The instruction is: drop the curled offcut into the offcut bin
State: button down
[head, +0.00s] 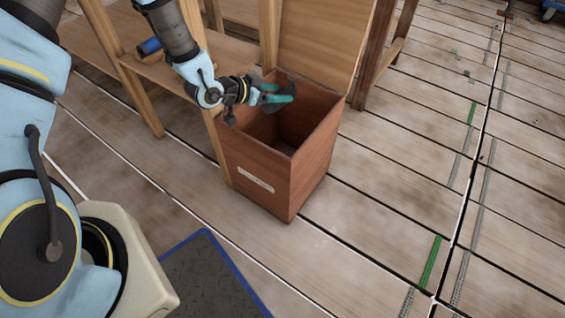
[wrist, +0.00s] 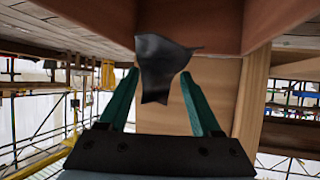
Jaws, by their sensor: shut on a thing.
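The offcut bin (head: 310,165) is a reddish-brown wooden box on the plank floor, with its lid (head: 322,40) standing open at the back and a pale label on its front. My gripper (head: 280,95) is over the bin's opening near its back left side. Its teal fingers are shut on the curled offcut (wrist: 163,68), a dark grey bent sheet that shows between the fingertips in the wrist view. In the head view the offcut is small, dark and partly hidden by the fingers. The bin's brown wall also shows at the top of the wrist view (wrist: 265,22).
A wooden bench (head: 160,70) stands left of and behind the bin, with a blue-ended roll (head: 149,46) on its lower shelf. A dark mat with a blue edge (head: 215,280) lies in front.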

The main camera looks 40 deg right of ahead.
grip_release()
jog(key=shift+a, duration=0.15)
jog(key=p+v, duration=0.1)
jog(key=v, duration=0.9)
jog(key=shift+a+r, duration=0.2)
jog(key=shift+a, duration=0.1)
jog(key=shift+a, duration=0.1)
